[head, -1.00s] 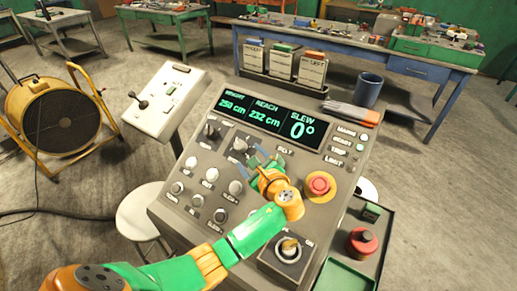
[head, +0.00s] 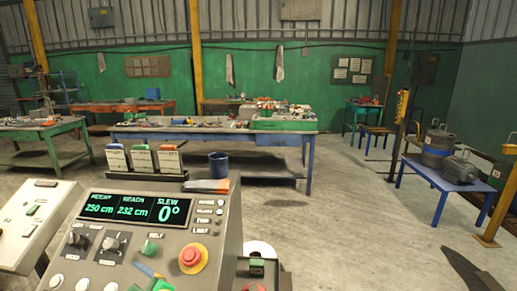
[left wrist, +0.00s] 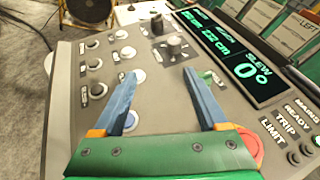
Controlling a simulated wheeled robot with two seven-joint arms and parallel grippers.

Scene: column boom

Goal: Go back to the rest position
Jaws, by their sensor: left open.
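My left gripper (left wrist: 159,76) is open and empty in the left wrist view, its two blue fingers apart above the grey control console (left wrist: 62,130). A green knob (left wrist: 208,77) is just right of the right finger. The red button (left wrist: 250,145) is partly hidden behind the gripper's green body. The display (head: 130,208) reads 250 cm, 232 cm and slew 0°. My right gripper is not in view.
A tilted panel (head: 32,225) stands left of the console. A blue workbench (head: 200,133) stands behind, and a blue table (head: 445,180) with machine parts at right. Open floor lies between.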

